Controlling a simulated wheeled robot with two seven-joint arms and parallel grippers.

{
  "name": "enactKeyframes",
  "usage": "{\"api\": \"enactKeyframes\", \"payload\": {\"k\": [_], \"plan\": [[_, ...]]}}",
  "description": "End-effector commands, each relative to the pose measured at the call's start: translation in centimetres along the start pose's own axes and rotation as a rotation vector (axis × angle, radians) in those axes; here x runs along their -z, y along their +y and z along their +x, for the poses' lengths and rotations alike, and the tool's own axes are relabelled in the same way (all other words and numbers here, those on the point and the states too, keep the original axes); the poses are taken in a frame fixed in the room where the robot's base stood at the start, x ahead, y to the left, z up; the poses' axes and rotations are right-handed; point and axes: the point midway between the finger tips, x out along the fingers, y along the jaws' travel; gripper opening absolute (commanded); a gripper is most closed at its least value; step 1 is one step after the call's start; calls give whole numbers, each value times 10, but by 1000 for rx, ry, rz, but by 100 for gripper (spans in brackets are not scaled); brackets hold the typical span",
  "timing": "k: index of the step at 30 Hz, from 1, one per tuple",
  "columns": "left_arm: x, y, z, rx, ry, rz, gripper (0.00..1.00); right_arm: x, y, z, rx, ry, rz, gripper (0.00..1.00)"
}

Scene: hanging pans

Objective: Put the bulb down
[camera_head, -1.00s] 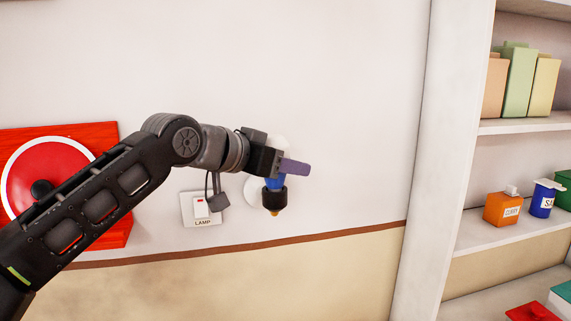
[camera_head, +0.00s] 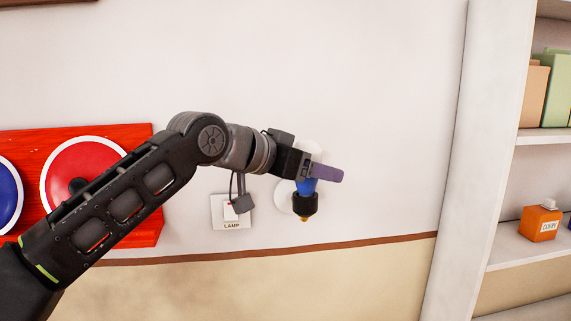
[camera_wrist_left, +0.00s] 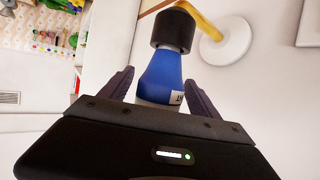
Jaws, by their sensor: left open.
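The blue bulb (camera_head: 306,187) sits at the black socket (camera_head: 305,205) of a wall lamp. In the left wrist view the bulb (camera_wrist_left: 164,75) lies between my fingers, with the black socket (camera_wrist_left: 173,30) at its far end; part of a label shows on it. My left gripper (camera_head: 322,172) is open around the bulb, and in the left wrist view the fingers (camera_wrist_left: 160,90) show gaps on both sides. The bulb's near end is hidden behind the gripper body. My right gripper is not in view.
A white round wall plate (camera_head: 284,198) and gold lamp arm (camera_wrist_left: 203,24) are close to my gripper. A LAMP switch (camera_head: 231,212) is left of it. A red board with round pans (camera_head: 82,160) hangs at left. Shelves (camera_head: 515,245) with boxes stand at right.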

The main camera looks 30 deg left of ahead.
Motion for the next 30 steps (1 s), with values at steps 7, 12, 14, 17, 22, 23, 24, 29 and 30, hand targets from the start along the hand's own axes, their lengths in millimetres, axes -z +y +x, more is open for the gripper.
{"api": "enactKeyframes", "payload": {"k": [7, 12, 14, 17, 22, 23, 24, 29, 30], "plan": [[-4, -2, -47, 3, 3, -3, 72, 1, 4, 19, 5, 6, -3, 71], [-3, -2, -82, 3, 2, -2, 72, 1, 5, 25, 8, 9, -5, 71], [-2, -2, -90, 3, 1, -3, 72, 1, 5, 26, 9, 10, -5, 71], [-2, -1, -100, 1, 0, -1, 72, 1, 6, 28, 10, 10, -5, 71], [-1, 0, -105, 0, 0, 0, 72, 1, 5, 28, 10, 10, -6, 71], [0, 0, -105, 0, 0, 0, 72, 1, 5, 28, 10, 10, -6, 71], [0, 0, -105, 0, 0, 0, 72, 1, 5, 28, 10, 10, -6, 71], [-1, 0, -105, 0, 0, 0, 72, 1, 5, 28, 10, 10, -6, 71], [-1, 0, -105, 0, 0, 0, 72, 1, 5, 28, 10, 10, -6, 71]]}}
